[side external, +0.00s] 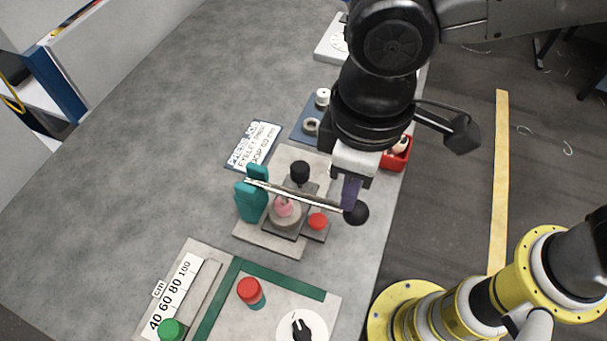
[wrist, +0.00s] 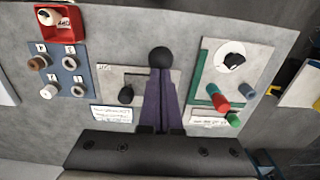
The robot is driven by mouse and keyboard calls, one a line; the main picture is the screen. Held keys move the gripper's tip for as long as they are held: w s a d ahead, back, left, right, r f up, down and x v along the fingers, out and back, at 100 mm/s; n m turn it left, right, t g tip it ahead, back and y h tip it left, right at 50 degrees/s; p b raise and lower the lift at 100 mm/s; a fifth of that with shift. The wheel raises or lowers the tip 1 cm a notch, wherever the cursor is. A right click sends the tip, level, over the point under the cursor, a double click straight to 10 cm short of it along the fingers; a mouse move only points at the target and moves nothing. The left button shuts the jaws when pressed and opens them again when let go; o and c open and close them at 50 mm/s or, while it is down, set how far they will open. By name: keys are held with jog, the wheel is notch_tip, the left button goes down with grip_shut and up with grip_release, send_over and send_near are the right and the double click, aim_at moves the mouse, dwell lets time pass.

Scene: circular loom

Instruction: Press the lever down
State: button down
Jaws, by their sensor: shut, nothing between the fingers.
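The lever (side external: 300,194) is a pale bar on a teal bracket (side external: 251,203). It runs out to the right, tilted slightly down in the picture, to a black ball knob (side external: 357,213). The knob also shows in the wrist view (wrist: 160,57), just beyond my fingertips. My gripper (side external: 349,206) is shut and empty, its purple fingers pointing down at the lever's bar beside the knob. The fingers, together in the wrist view (wrist: 162,76), hide most of the bar there. I cannot tell whether they touch it.
Under the lever is a grey base plate (side external: 262,240) with a pink piece (side external: 284,206), a black knob (side external: 300,172) and a red button (side external: 318,221). A panel with a red knob (side external: 249,291) and dial (side external: 303,330) stands in front. A red bin (side external: 397,154) is behind right.

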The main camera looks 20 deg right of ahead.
dwell(0.3)
jog(key=shift+r, duration=2.9)
jog(key=shift+w+d, duration=0.15)
jog(key=shift+w, duration=0.05)
jog(key=w+d+r+m+t+y, duration=0.1)
jog(key=w+d+r+m, duration=0.15)
jog(key=d, duration=0.85)
jog(key=w+d+r+m+t, duration=0.15)
jog(key=d+r+m, duration=0.25)
jog(key=d, duration=0.7)
jog(key=s+d+f+m+t+h, duration=0.1)
jog(key=s+d+f+m+t, duration=0.1)
jog(key=s+d+f, duration=0.7)
jog(key=d+t, duration=0.1)
jog(key=d, duration=0.2)
jog(key=shift+s, duration=0.25)
